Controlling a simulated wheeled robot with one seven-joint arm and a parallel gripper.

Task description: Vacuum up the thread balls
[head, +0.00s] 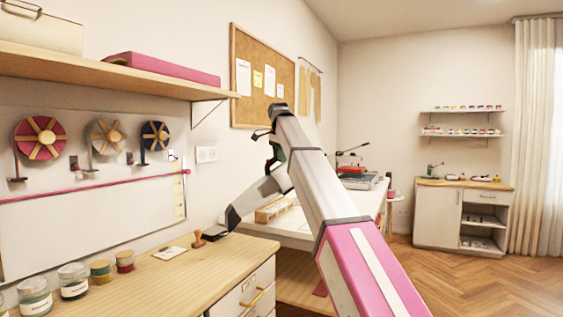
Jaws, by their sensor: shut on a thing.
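A handheld vacuum (258,199) with a grey body and dark nozzle slants down to the left, partly behind my arm. Its nozzle tip is low at the right end of the wooden counter (225,262); I cannot tell whether it touches the top. My gripper (268,136) is small and partly hidden at the far end of my raised arm. It is shut on the vacuum near its dark and green upper part. I cannot make out any thread balls in this view.
A wooden stamp (198,239) stands close to the nozzle, with a card (170,253) to its left. Several jars (74,281) line the counter's front left. A white table (290,228) with tools lies behind my arm. A shelf (120,68) overhangs the counter. Floor at right is clear.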

